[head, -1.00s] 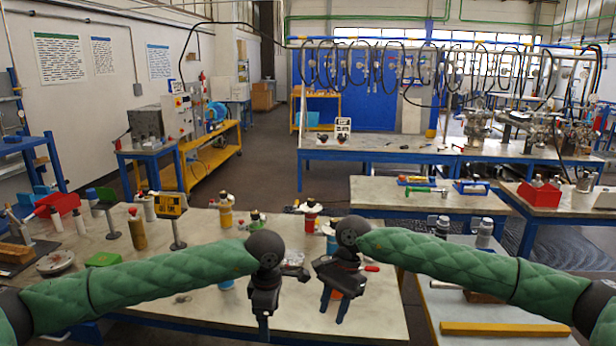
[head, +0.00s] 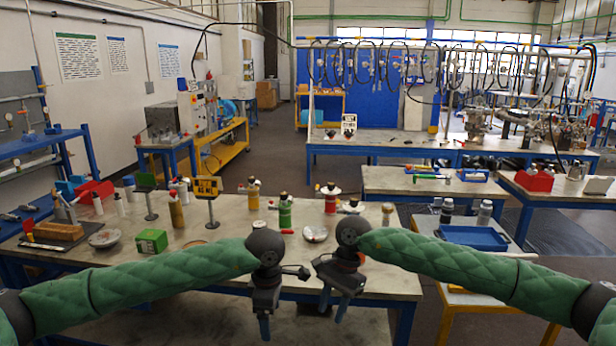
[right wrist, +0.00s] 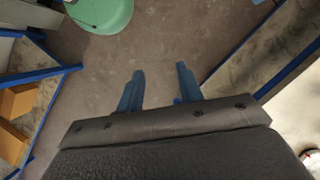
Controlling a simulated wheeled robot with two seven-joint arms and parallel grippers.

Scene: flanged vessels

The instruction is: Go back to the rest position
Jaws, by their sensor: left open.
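My left gripper (head: 265,322) hangs with its fingers pointing down, in front of the near edge of the worktable. It is open, with nothing visible in it. My right gripper (head: 333,303) hangs just to its right, also pointing down. In the right wrist view its two blue fingers (right wrist: 160,90) are spread apart with nothing between them, above bare grey floor. Both green-sleeved forearms reach inward from the picture's sides at similar height, and the grippers are close together but apart.
The worktable (head: 352,262) ahead holds several bottles, a green box (head: 151,241) and small stands. A side table at right carries a blue tray (head: 473,237). A blue shelf rack (head: 84,146) stands at left. An open aisle lies beyond the worktable.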

